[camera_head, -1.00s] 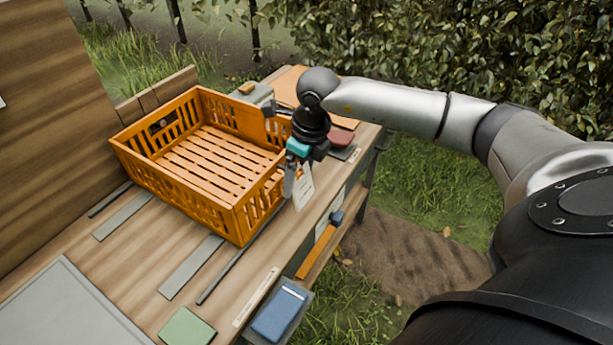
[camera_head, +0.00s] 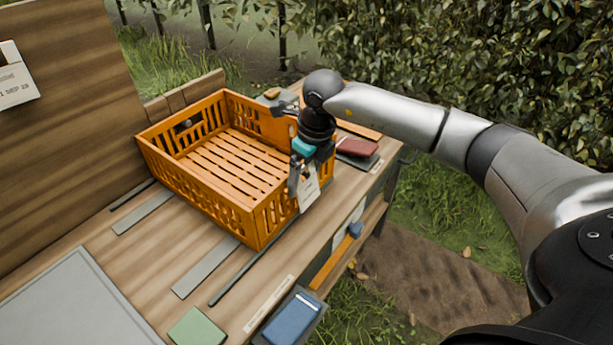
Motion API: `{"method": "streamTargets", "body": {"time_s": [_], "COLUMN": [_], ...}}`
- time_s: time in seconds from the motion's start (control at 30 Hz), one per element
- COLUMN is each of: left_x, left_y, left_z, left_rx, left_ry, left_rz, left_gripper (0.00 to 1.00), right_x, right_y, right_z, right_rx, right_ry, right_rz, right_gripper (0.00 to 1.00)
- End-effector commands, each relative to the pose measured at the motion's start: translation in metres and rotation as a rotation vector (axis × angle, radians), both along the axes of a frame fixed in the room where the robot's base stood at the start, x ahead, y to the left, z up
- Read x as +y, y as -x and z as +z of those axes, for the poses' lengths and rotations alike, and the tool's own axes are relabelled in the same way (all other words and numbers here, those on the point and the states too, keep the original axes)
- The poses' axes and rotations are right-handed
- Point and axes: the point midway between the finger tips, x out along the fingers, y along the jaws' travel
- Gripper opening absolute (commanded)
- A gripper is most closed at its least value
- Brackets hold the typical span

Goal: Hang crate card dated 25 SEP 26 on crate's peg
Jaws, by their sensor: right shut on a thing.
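The orange slatted crate (camera_head: 262,222) stands empty on the wooden bench. My right gripper (camera_head: 300,180) is at the crate's right side, shut on a white card (camera_head: 309,188). The card hangs tilted from the fingers, close against the outside of the crate's right end; I cannot tell whether it touches. Its print is too small to read. The peg on that side is not visible, hidden by the gripper and card. My left gripper is not in view.
A card with a date (camera_head: 14,78) is on the upright wooden board (camera_head: 70,120). A red block (camera_head: 357,147) lies behind my right gripper. A blue box (camera_head: 292,318) and a green block (camera_head: 193,327) lie at the front. A grey panel (camera_head: 72,300) covers the bench's left front.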

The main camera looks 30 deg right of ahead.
Motion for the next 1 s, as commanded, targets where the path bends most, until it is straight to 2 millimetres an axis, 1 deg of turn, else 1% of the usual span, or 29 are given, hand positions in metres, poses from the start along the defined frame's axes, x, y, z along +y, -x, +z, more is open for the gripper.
{"method": "streamTargets", "body": {"time_s": [0.43,0.47,0.53,0.57,0.87,0.97,1.0], "left_x": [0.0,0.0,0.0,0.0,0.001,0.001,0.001], "left_y": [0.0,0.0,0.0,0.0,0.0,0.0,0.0], "left_z": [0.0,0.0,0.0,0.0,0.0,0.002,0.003], "left_rx": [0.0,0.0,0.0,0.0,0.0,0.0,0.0], "left_ry": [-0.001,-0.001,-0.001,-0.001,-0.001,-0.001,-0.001], "left_rz": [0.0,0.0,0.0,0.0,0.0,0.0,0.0], "left_gripper": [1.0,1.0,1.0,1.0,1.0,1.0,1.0], "right_x": [0.0,0.0,0.0,0.0,0.0,0.0,-0.001], "right_y": [0.0,0.0,0.0,0.0,0.0,0.001,0.002], "right_z": [0.0,0.0,0.0,0.0,0.002,0.01,0.016], "right_rx": [0.0,0.0,0.0,0.0,-0.001,-0.003,-0.003], "right_ry": [0.0,0.0,0.0,0.0,0.0,-0.001,-0.001], "right_rz": [0.0,0.0,0.0,0.0,0.0,0.001,0.002], "right_gripper": [0.37,0.9,0.98,1.0,1.0,1.0,1.0]}}
